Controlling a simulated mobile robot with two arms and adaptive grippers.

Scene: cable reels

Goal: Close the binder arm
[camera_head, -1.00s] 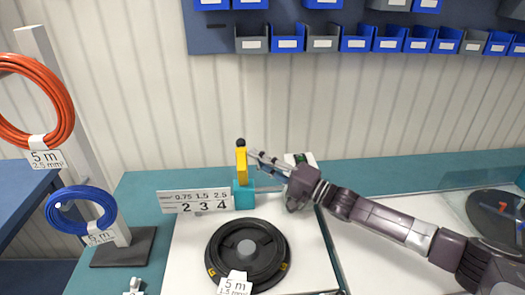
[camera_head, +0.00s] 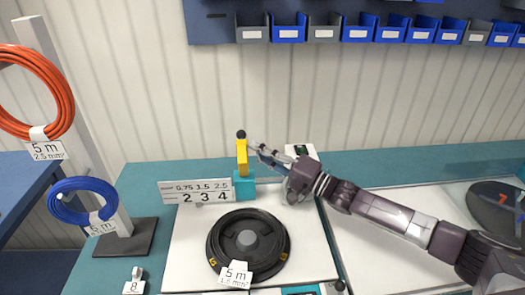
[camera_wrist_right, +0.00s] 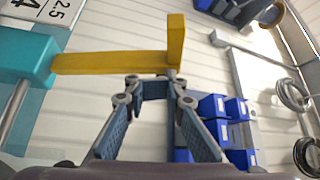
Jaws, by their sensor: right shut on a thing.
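The binder arm is a yellow bar (camera_head: 242,158) standing upright on a teal block (camera_head: 244,186), with a black knob (camera_head: 241,134) on top. In the right wrist view the yellow bar (camera_wrist_right: 110,62) runs out from the teal block (camera_wrist_right: 25,58) and has a short crosspiece at its end. My right gripper (camera_head: 254,147) is at the top of the bar, just right of the knob. In the right wrist view its fingers (camera_wrist_right: 153,88) come together at a short grey stem at the bar's end; the exact contact is hard to see. My left gripper is not in view.
A black reel (camera_head: 247,243) lies on the white board in front of the block. A number plate (camera_head: 197,193) stands left of it. Orange cable (camera_head: 62,80) and blue cable (camera_head: 60,206) coils hang at the left. Bins (camera_head: 356,28) line the wall.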

